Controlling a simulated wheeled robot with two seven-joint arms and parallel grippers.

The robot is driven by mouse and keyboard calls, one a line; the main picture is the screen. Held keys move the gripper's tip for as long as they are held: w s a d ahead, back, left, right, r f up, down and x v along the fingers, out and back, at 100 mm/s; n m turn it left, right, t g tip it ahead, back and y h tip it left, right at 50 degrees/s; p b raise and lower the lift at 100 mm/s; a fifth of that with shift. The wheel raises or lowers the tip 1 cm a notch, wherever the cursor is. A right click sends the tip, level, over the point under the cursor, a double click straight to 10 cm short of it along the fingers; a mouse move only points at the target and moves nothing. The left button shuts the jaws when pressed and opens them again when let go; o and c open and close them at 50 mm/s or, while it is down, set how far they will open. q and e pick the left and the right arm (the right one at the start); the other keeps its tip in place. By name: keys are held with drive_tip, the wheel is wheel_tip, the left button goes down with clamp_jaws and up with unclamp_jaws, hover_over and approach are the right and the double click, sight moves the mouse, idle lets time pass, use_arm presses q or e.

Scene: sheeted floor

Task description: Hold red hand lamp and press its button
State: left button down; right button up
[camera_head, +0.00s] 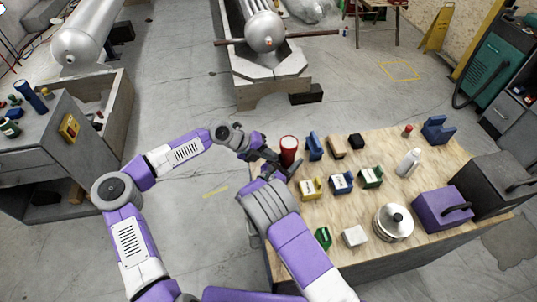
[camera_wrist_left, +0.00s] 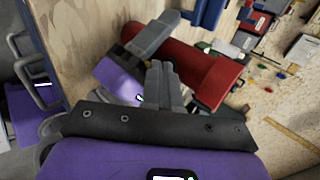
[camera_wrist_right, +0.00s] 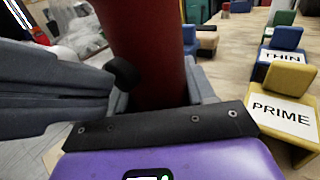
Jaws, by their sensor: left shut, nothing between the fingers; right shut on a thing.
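The red hand lamp (camera_head: 289,146) is a red cylinder at the left end of the workbench, roughly upright in the head view. My right gripper (camera_head: 283,172) is shut around its body; in the right wrist view the red body (camera_wrist_right: 150,50) stands between the fingers. My left gripper (camera_head: 268,155) is shut and empty, close to the lamp's left side. In the left wrist view its closed fingertips (camera_wrist_left: 163,72) are right beside the red lamp (camera_wrist_left: 205,70). In the right wrist view the left fingers show near a dark round knob (camera_wrist_right: 124,73) on the lamp's side, likely the button. Contact is unclear.
The workbench (camera_head: 330,225) holds labelled blocks, including a yellow one (camera_head: 311,187), a blue one (camera_head: 341,183) and a green one (camera_head: 371,177). A blue holder (camera_head: 313,147) stands just right of the lamp. A pot (camera_head: 393,222) and purple box (camera_head: 442,208) are farther right.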

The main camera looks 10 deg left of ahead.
use_arm(q)
drive_tip(key=shift+w+d, duration=0.2)
drive_tip(key=shift+d, duration=0.75)
use_arm(e)
drive_tip(key=shift+a, duration=0.25)
use_arm(q)
drive_tip(key=shift+a, duration=0.1)
drive_tip(key=a+f+v, duration=0.2)
drive_tip(key=v, duration=1.1)
drive_tip(key=shift+s, duration=0.2)
use_arm(e)
drive_tip(key=shift+d, duration=0.25)
drive_tip(key=o, duration=1.2)
